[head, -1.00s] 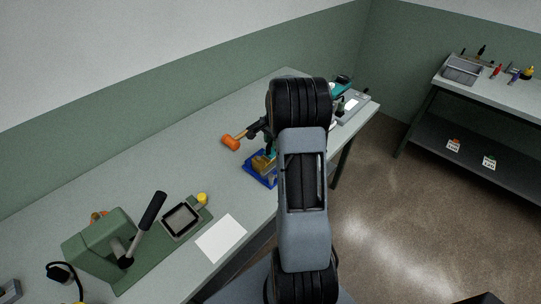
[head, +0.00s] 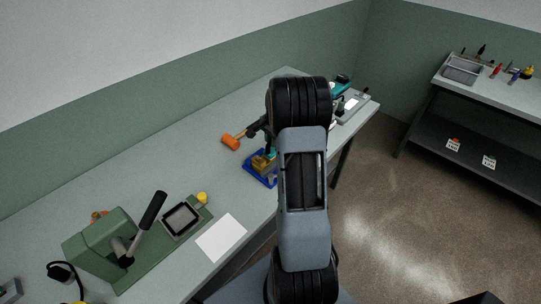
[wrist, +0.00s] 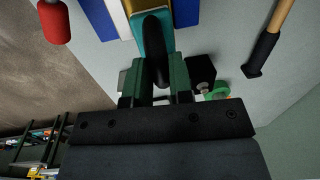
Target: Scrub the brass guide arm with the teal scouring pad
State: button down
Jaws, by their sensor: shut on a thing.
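The teal scouring pad (wrist: 158,32) has a black handle (wrist: 157,58), and my gripper (wrist: 156,88) is shut on that handle. In the head view, the pad (head: 271,154) shows as a small teal patch beside my arm, just over the brass guide arm (head: 260,163). The brass part stands on a blue base (head: 259,179). In the wrist view, the blue base (wrist: 102,18) shows on both sides of the pad, and a yellow strip of brass (wrist: 135,5) shows at the top edge. The pad hides most of the brass, and I cannot tell whether they touch.
An orange-headed mallet (head: 230,142) lies left of the blue base. A white sheet (head: 221,238) and a green lever press (head: 105,245) are nearer on the bench. Grey equipment (head: 351,106) stands at the far bench end. The bench's back left is clear.

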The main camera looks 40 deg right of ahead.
jog(key=shift+s+a, duration=0.2)
jog(key=shift+a, duration=0.9)
jog(key=shift+d, duration=0.15)
jog(key=shift+w+d, duration=0.25)
jog(key=shift+d, duration=0.9)
jog(key=c, duration=1.3)
grip_release()
grip_shut()
jog(key=shift+r+p, duration=1.65)
jog(key=shift+r, duration=0.95)
